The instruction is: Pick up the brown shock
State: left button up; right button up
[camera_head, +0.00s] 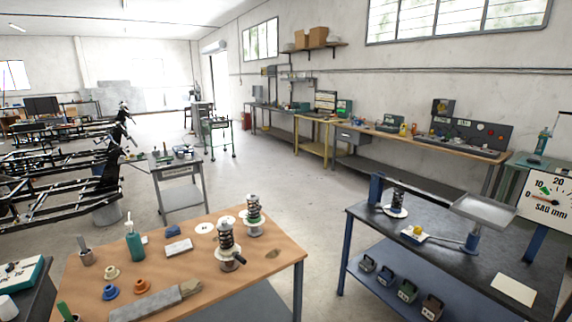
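Two upright shocks with coil springs stand on the wooden table. The nearer shock (227,244) has a dark coil, a pale top and a brownish-grey lower part, with a dark rod sticking out to the right at its base. The farther shock (253,214) has a dark coil, a green band and a pale base disc. I cannot clearly tell which one is the brown shock. Neither of my grippers shows in the head view.
The dark bench (450,268) has a raised tray (484,211). A floor gap separates them.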

aim_at(228, 263)
jog(key=i+j+z, duration=0.1)
jog(key=j+z, duration=0.3)
jog(key=j, duration=0.3)
jog(key=j+z, duration=0.4)
jog(key=j, duration=0.3)
jog(key=k+j+z, duration=0.1)
jog(key=j+z, duration=0.35)
jog(key=j, duration=0.25)
